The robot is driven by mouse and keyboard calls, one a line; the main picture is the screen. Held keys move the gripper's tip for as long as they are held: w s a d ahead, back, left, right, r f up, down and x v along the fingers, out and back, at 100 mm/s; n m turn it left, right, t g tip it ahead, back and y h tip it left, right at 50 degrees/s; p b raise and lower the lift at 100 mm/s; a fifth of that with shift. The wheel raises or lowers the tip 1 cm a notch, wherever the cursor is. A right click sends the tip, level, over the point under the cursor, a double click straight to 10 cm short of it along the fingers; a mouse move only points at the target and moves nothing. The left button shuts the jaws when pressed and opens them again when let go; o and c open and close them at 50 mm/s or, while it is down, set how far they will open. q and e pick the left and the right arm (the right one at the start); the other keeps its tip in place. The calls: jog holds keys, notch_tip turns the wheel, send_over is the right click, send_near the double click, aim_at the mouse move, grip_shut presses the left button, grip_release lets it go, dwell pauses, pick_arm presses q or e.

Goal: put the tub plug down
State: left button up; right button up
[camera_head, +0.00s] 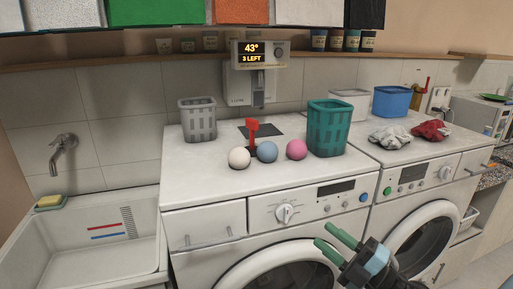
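A red upright piece with a T-shaped top (252,131) stands on the white left machine top, by a dark square mat (278,130). It may be the tub plug, but I cannot tell for sure. The white tub (68,258) is at the lower left, with red and blue lines on its inner wall; I see no plug in its visible part. My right gripper (322,235), with green fingers, is in front of the left machine at the bottom. Its fingers are apart with nothing visible between them. My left gripper is out of view.
White, blue and pink balls (297,149) lie in front of the red piece. A grey basket (198,120) and a teal basket (328,130) flank them. Crumpled grey and red cloths (431,130) lie on the right machine. The left machine's front left top is clear.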

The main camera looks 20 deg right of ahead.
notch_tip(320, 180, down, 17)
jog(key=s+a+m+g+h, duration=0.25)
jog(key=m+h, duration=0.45)
jog(key=m, duration=0.5)
jog(key=s+a+f+m+g, duration=0.3)
jog(key=s+a+f, duration=0.2)
jog(key=s+f, duration=0.2)
jog(key=s+a+f+m+g, duration=0.3)
jog(key=s+f, duration=0.4)
jog(key=f, duration=0.4)
jog(key=a+g, duration=0.1)
jog(key=a, duration=0.1)
jog(key=shift+s+a+m, duration=0.2)
jog(key=shift+a+m, duration=0.1)
jog(key=shift+a, duration=0.05)
